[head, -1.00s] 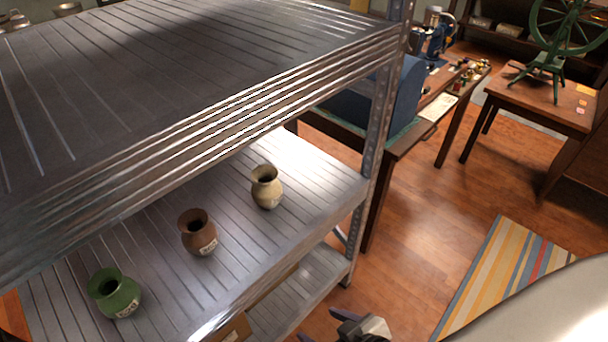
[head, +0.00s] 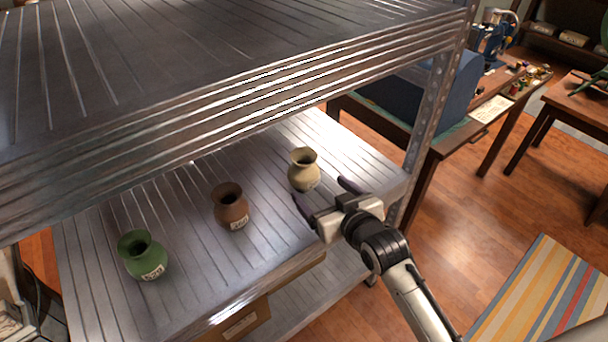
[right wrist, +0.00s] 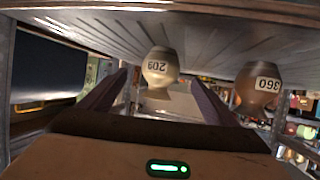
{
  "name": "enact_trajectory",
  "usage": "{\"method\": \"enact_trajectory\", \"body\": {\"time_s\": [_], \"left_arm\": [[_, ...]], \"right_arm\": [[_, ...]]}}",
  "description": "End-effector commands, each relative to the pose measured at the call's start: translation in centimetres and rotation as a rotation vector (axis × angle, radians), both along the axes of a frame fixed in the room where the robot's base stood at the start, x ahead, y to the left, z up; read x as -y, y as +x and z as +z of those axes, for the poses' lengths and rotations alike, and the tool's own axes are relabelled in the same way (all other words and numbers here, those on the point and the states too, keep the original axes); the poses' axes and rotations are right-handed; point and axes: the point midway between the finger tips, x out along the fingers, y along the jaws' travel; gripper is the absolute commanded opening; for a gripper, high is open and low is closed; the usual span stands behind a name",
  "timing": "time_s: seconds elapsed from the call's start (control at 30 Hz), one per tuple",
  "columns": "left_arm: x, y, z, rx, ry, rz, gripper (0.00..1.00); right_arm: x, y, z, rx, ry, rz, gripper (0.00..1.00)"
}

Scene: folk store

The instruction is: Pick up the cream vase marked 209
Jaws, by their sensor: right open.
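The cream vase (head: 303,169) stands upright on the metal shelf, the rightmost of three vases in the head view. In the right wrist view the cream vase (right wrist: 160,68) shows its label 209, upside down, between and beyond the fingers. My right gripper (head: 322,192) is open and empty at the shelf's front right, its fingers pointing at the cream vase and just short of it. The right gripper's fingers also show in the right wrist view (right wrist: 150,98). My left gripper is not in view.
A brown vase (head: 230,206) stands left of the cream one; its label reads 360 in the right wrist view (right wrist: 259,88). A green vase (head: 142,255) stands further left. The upper shelf (head: 200,80) overhangs them, and a metal post (head: 432,120) stands at right.

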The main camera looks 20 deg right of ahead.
Motion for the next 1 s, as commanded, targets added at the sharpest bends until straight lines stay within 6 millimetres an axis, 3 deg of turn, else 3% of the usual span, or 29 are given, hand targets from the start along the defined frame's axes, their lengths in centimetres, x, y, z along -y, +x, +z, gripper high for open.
{"method": "enact_trajectory", "body": {"time_s": [0.1,0.37,0.63,0.97,1.0], "left_arm": [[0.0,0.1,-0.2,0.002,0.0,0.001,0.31],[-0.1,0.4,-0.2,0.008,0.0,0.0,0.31],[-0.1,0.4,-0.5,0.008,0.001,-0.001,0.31],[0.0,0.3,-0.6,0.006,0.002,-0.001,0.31],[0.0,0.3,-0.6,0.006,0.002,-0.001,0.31]], "right_arm": [[-0.2,1.8,-0.8,-0.001,0.0,0.0,0.83],[-0.6,3.8,-1.5,-0.002,0.001,0.0,0.83],[-1.1,7.3,-2.7,-0.002,0.0,0.001,0.83],[-1.2,7.9,-2.9,-0.002,0.0,0.001,0.83],[-1.2,7.9,-3.0,-0.002,0.0,0.001,0.78]]}}
